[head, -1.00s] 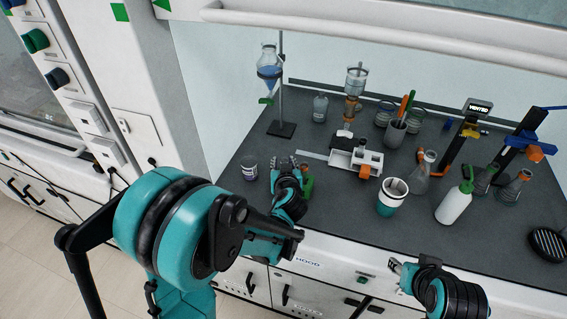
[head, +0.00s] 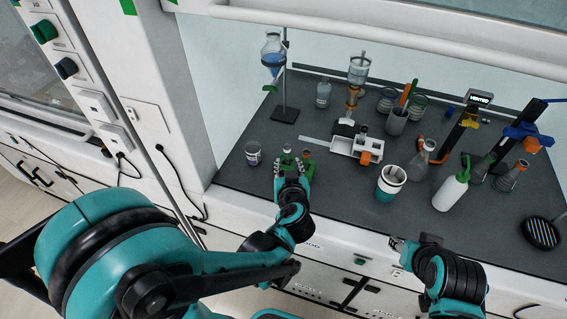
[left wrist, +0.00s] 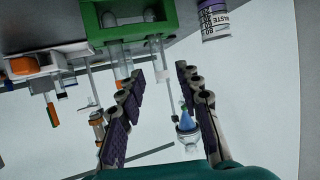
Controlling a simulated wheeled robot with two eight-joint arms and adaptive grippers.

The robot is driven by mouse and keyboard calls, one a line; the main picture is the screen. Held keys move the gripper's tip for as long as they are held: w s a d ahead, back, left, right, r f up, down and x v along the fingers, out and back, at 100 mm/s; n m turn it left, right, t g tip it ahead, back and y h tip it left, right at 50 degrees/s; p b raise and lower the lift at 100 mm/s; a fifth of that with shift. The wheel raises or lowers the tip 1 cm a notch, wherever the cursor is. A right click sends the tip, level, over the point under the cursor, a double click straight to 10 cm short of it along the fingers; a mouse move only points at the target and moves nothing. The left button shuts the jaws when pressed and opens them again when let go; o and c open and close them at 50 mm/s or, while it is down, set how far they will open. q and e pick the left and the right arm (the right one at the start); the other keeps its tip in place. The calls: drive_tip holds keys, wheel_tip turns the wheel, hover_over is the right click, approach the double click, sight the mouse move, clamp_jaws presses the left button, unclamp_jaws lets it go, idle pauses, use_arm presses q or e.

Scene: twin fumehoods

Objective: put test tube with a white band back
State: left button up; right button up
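A small green test tube rack (head: 307,168) stands near the front left of the hood's worktop. It shows upside down at the top of the left wrist view (left wrist: 98,22), with several tubes in it. I cannot tell which tube, if any, has a white band. My left gripper (head: 290,167) is at the rack's front and partly hides it. In the left wrist view its fingers (left wrist: 160,74) are spread, with nothing clearly held between them. My right gripper (head: 398,243) is by the front edge, apart from the rack; its opening is unclear.
A waste jar (head: 253,154) stands left of the rack. A white holder (head: 342,145) with an orange part is to its right. A teal-and-white cup (head: 390,183), flask (head: 421,160) and white bottle (head: 450,192) stand further right. A ring stand (head: 284,113) is behind.

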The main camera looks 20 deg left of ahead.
use_arm(q)
drive_tip(key=s+a+r+m+g+h, duration=0.1)
drive_tip(key=s+m+g+h, duration=0.3)
drive_tip(key=s, duration=1.1)
drive_tip(key=shift+s+a+r+g+h, duration=0.2)
drive_tip(key=shift+s+a+g+h, duration=0.1)
drive_tip(key=shift+a+g, duration=0.45)
